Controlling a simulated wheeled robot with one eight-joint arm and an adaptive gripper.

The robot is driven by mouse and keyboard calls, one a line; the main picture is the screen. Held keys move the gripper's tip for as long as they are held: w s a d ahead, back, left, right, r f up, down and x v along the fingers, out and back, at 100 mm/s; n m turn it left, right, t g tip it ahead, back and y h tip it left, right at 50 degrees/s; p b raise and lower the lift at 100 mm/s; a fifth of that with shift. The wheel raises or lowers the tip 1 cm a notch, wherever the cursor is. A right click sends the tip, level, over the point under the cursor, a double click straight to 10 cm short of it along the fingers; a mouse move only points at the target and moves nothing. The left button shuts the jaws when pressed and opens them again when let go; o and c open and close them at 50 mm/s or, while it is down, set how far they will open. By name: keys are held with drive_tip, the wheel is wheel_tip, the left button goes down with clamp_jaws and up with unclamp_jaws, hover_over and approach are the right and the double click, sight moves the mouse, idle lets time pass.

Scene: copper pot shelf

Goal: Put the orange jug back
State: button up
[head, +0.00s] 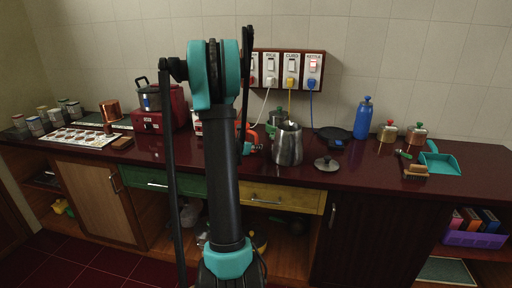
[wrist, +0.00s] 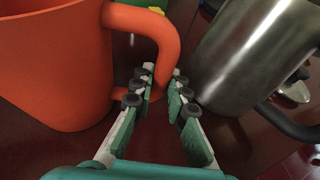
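The orange jug (wrist: 50,65) fills the left of the wrist view, standing on the dark red counter. Its handle (wrist: 166,45) curves toward my gripper (wrist: 160,88). The gripper is open, with one finger on each side of a gap, and the lower part of the handle shows between the fingertips. I cannot tell whether either finger touches it. In the head view only a small orange part of the jug (head: 252,134) shows; my arm hides most of it. The gripper is also mostly hidden there.
A steel pitcher (wrist: 252,50) stands close to the right of my gripper; it also shows in the head view (head: 288,146). A loose lid (head: 327,164) and a black pan (head: 333,133) lie to its right. Cables hang from the wall sockets (head: 290,68) behind.

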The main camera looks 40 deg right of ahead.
drive_tip(key=o, duration=0.4)
drive_tip(key=shift+r, duration=0.2)
drive_tip(key=v, duration=1.2)
drive_tip(key=s+a+f+m+y, duration=0.4)
drive_tip(key=s+a+m, duration=0.2)
drive_tip(key=a, duration=0.5)
drive_tip(key=s+a+f+m+y, duration=0.4)
drive_tip(key=a+m, duration=0.4)
drive_tip(key=a, duration=0.4)
drive_tip(key=s+a+f+m+y, duration=0.5)
drive_tip(key=s+a+m, duration=0.2)
drive_tip(key=a, duration=0.5)
drive_tip(key=shift+s+f, duration=0.25)
drive_tip(key=shift+s, duration=0.7)
